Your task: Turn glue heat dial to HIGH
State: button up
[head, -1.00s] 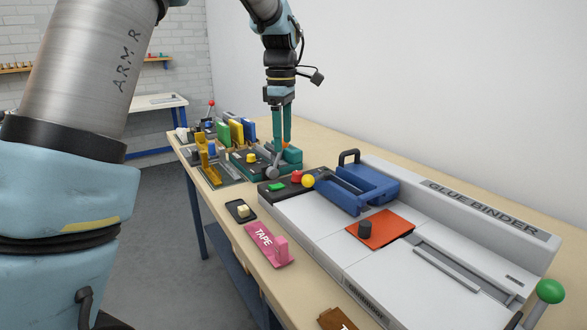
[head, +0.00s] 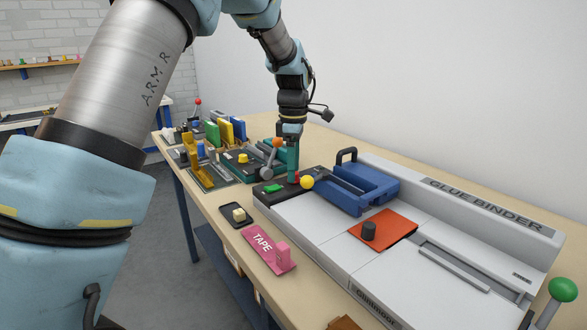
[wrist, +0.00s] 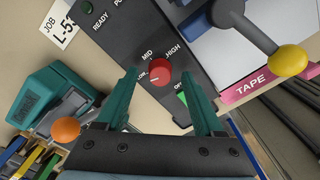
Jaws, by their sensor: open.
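The red glue heat dial (wrist: 160,72) sits on the dark control panel (wrist: 125,50) in the wrist view, with LOW, MID and HIGH printed around it. A pale mark on the dial shows on its left side, toward LOW. My gripper (wrist: 160,80) is open, its teal fingers on either side of the dial in this view; I cannot tell if either touches it. In the head view my gripper (head: 294,174) points down over the panel end of the glue binder (head: 330,235) and partly hides the dial (head: 298,181).
A yellow-knobbed lever (wrist: 287,60) is close by on the right in the wrist view. A green switch (head: 273,188) is beside the dial. A teal machine with an orange knob (head: 278,143) stands behind. A pink tape holder (head: 268,252) and black tray (head: 235,216) lie in front.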

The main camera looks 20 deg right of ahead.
jog(key=shift+f, duration=0.5)
grip_shut()
dwell(0.3)
